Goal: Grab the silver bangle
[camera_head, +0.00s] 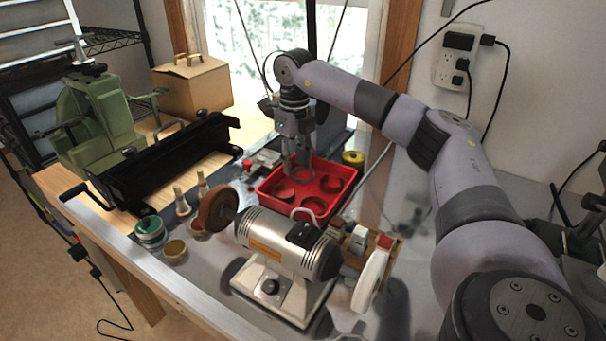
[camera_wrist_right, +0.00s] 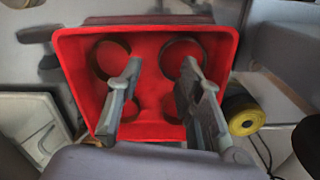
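I cannot tell surely which is the silver bangle. My right gripper (camera_head: 297,170) points down over the tray near its far side. In the wrist view it is open and empty (camera_wrist_right: 162,68), and its fingers partly hide the lower rings. My left gripper is not in view.
A bench grinder (camera_head: 285,243) stands just in front of the tray. A yellow tape roll (camera_head: 353,158) is beside the tray on the right. Small jars (camera_head: 150,232) and a black and green machine stand to the left.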

